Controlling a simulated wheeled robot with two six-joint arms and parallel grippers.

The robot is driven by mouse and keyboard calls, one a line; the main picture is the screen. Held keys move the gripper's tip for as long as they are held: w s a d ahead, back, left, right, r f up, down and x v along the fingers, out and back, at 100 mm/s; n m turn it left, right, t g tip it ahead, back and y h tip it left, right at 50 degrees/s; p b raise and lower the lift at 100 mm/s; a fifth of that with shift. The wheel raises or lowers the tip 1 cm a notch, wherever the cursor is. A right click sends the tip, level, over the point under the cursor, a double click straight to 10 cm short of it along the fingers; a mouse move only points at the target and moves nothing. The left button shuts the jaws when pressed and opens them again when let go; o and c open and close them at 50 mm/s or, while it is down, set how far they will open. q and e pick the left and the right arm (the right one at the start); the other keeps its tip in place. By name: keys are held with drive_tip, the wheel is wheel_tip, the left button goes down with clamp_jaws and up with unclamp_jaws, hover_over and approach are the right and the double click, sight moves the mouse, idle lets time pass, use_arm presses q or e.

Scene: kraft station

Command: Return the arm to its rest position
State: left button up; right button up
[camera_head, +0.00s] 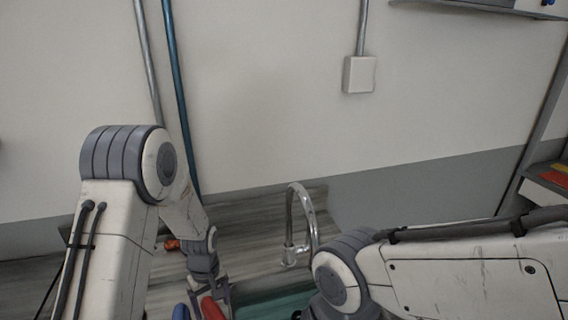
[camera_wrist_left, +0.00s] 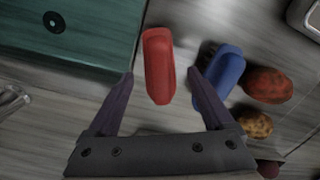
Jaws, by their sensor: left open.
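My left arm (camera_head: 125,220) comes in from the left and bends down toward the counter. My left gripper (camera_wrist_left: 160,73) is open in the left wrist view, its two dark fingers spread apart. A red oblong object (camera_wrist_left: 157,66) shows between and beyond the fingertips, with no visible grip on it. It also shows at the bottom of the head view (camera_head: 212,308). A blue oblong object (camera_wrist_left: 222,82) lies just right of the right finger, which partly covers it. My right arm (camera_head: 450,270) crosses the lower right of the head view; its gripper is out of view.
A teal basin (camera_wrist_left: 75,35) with a round dark hole lies left of the red object. A curved metal faucet (camera_head: 302,220) stands between my arms. Reddish-brown (camera_wrist_left: 268,84) and yellow-brown (camera_wrist_left: 254,122) round items lie on the grey wood-grain counter (camera_head: 255,220). A pale wall rises behind.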

use_arm(q)
drive_tip(key=shift+r, duration=0.6)
